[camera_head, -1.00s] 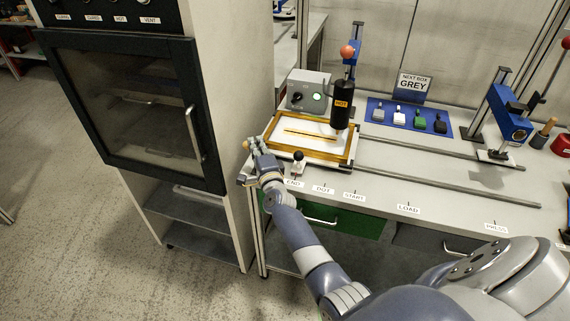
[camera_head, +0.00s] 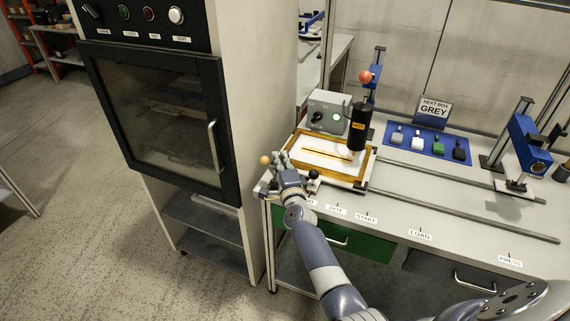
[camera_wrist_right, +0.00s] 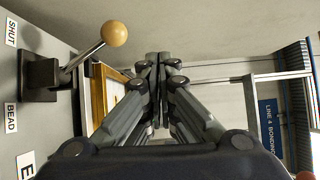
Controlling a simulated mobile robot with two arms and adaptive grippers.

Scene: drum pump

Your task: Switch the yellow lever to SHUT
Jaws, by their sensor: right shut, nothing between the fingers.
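The yellow lever's ball knob (camera_head: 265,160) shows at the bench's left end in the head view. In the right wrist view its yellow ball (camera_wrist_right: 115,33) tops a metal rod on a dark base (camera_wrist_right: 40,75). The rod leans toward the picture's upper right, on the side of the SHUT label (camera_wrist_right: 11,33); the BEAD label (camera_wrist_right: 11,117) is on the other side. My right gripper (camera_head: 280,157) is just right of the knob. Its fingers (camera_wrist_right: 159,60) are together, empty, with a gap to the ball in the wrist view. My left gripper is out of view.
A wooden-framed tray (camera_head: 370,165) sits right behind the gripper, under a black HOT cylinder (camera_head: 358,128). A small dark-knobbed lever (camera_head: 314,175) stands close to my right wrist. A tall oven cabinet (camera_head: 150,120) bounds the left side.

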